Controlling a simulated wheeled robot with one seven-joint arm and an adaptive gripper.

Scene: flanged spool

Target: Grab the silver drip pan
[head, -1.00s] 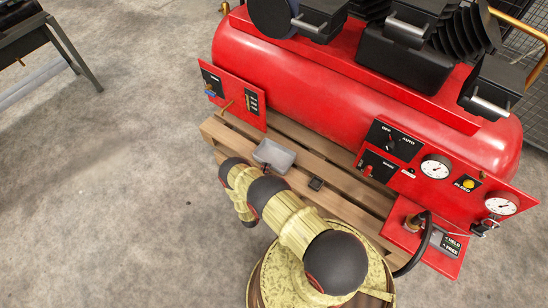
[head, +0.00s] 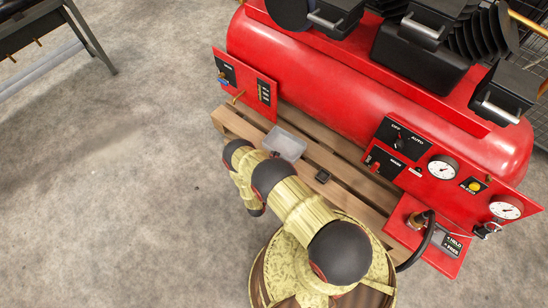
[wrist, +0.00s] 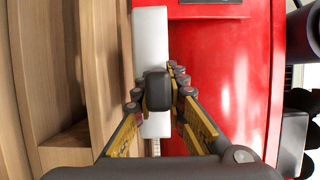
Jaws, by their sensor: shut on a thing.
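The silver drip pan (head: 285,143) is a shallow grey tray at the pallet, below the front of the red tank in the head view. In the wrist view its pale body (wrist: 150,35) runs up the middle of the picture. My gripper (wrist: 158,82) is shut on the pan, with a dark block, perhaps its handle, between the fingers. The fingertips lie on either side of this block. In the head view my arm hides the gripper and the near part of the pan.
The red compressor tank (head: 330,75) stands over the wooden pallet (head: 345,190). A small black object (head: 323,176) lies on the pallet to the pan's right. Red control panels (head: 232,82) flank the pan. The concrete floor (head: 120,200) at left is clear.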

